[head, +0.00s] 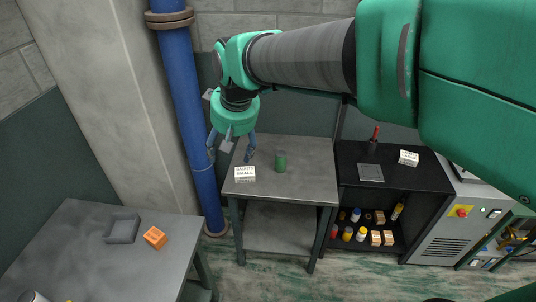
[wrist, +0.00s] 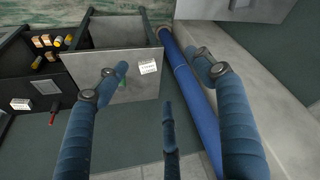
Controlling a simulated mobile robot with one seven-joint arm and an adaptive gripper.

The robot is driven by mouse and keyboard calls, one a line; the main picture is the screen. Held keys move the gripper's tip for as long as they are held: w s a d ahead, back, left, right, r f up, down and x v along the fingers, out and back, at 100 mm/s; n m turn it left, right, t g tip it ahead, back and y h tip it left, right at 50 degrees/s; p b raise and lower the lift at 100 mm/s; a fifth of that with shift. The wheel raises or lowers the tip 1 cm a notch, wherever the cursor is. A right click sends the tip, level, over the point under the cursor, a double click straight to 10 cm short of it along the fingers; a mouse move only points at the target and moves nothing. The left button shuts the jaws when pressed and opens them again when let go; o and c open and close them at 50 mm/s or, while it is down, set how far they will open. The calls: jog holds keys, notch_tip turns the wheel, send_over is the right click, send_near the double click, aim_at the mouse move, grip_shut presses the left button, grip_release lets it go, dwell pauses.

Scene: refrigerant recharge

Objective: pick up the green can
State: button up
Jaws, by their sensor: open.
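The green can (head: 281,162) stands upright on the grey metal table (head: 300,185) in the middle of the head view. In the wrist view the can (wrist: 122,85) is a small green patch, partly hidden behind the left finger. My gripper (head: 231,147) is open and empty, above and to the left of the can in the head view. Its blue jointed fingers are spread wide in the wrist view (wrist: 160,65). It does not touch the can.
A small white labelled box (head: 245,174) sits left of the can. A blue pipe (head: 187,110) rises left of the table. A black shelf unit (head: 400,178) with bottles and boxes stands to the right. Another grey table (head: 75,250) holds a grey tray (head: 122,229) and an orange block (head: 155,238).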

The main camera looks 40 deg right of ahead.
jog(key=w+d+f+g+p, duration=0.1)
jog(key=w+d+f, duration=0.3)
jog(key=w+d, duration=0.7)
jog(key=g+p, duration=0.2)
jog(key=p, duration=0.1)
send_over(281, 153)
jog(key=shift+y, duration=0.3)
jog(key=f, duration=2.9)
jog(key=shift+s+a+f, duration=0.1)
jog(key=shift+s+f, duration=0.05)
jog(key=shift+s, duration=0.2)
jog(key=shift+f, duration=0.25)
jog(key=shift+w+f, duration=0.15)
jog(key=shift+f, duration=1.25)
jog(key=shift+w+f, duration=0.2)
jog(key=shift+f, duration=1.25)
jog(key=shift+w+f, duration=0.15)
jog(key=shift+f, duration=1.25)
jog(key=shift+f, duration=0.1)
